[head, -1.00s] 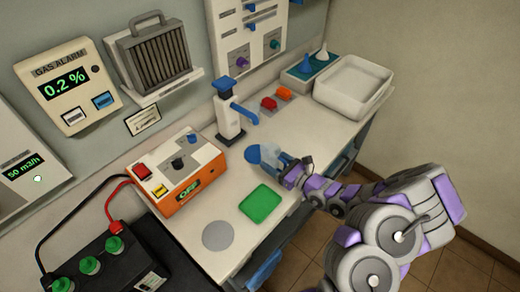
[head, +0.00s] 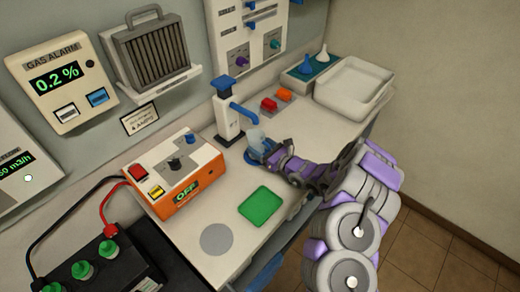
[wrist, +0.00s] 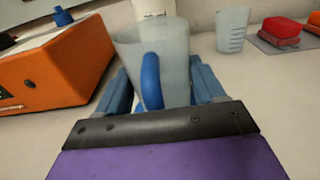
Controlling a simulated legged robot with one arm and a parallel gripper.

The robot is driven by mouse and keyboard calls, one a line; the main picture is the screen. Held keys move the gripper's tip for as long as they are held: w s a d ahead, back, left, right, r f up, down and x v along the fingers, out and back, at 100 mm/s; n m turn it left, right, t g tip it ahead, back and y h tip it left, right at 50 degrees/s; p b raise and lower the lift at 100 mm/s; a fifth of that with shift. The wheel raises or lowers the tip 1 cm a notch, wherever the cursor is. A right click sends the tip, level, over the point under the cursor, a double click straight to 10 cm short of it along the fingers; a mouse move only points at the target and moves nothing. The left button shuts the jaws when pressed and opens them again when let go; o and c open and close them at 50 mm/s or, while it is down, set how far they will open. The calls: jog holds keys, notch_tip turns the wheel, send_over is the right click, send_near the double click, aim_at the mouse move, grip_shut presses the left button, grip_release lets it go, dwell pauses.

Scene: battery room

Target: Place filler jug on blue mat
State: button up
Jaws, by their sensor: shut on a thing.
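The filler jug (wrist: 155,55) is a translucent grey cup with a blue handle (wrist: 151,80) facing the wrist camera. My gripper (wrist: 155,90) is shut on it, with blue fingers on both sides. In the head view the jug (head: 256,138) stands upright at the tip of my gripper (head: 266,154), near the tap.
A blue-topped tap (head: 229,115) stands behind the jug. The orange charger (head: 180,178) is to the left. A green mat (head: 261,206) and grey disc (head: 216,239) lie clear in front. Red and orange blocks (head: 277,100) lie behind. The wrist view shows a graduated beaker (wrist: 232,30).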

jog(key=shift+f, duration=0.35)
jog(key=shift+r, duration=0.1)
jog(key=o, duration=1.1)
jog(key=p+v, duration=0.2)
jog(key=v, duration=0.8)
jog(key=shift+s+d, duration=0.1)
jog(key=shift+d, duration=0.3)
jog(key=shift+s+d+p, duration=0.3)
jog(key=shift+s+d, duration=0.15)
jog(key=shift+s, duration=0.05)
